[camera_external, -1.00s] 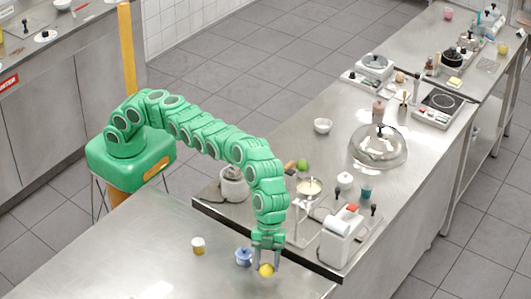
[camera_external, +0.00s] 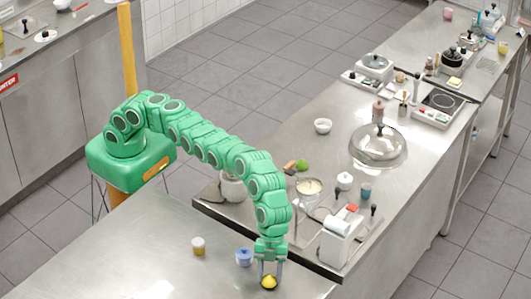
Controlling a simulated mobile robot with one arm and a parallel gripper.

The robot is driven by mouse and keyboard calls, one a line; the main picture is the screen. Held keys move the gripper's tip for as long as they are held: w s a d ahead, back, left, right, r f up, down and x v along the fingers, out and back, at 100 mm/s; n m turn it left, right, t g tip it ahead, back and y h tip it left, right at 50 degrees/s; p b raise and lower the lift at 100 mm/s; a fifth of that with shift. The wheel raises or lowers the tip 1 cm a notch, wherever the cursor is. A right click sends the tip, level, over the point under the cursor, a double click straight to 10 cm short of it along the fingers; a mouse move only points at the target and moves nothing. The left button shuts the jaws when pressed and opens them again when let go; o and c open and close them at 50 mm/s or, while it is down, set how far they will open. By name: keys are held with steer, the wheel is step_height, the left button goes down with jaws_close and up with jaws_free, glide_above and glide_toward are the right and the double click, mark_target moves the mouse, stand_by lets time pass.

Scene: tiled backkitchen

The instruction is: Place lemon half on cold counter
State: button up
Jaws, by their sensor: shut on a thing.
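The lemon half (camera_external: 268,282) is a small yellow piece low in the picture, between the fingers of my gripper (camera_external: 269,276). My gripper points down and is shut on it, at or just above the bare steel counter (camera_external: 200,275) in the foreground. I cannot tell whether the lemon half touches the steel. No label shows which surface is the cold counter.
A blue pot (camera_external: 244,257) stands close left of my gripper, and a small yellow-and-white jar (camera_external: 198,246) further left. Behind is a raised dark-edged counter with a white machine (camera_external: 341,240) and a glass dome (camera_external: 378,148). The foreground steel at left is clear.

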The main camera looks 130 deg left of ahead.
steer(key=shift+f, duration=0.3)
steer(key=shift+f, duration=0.35)
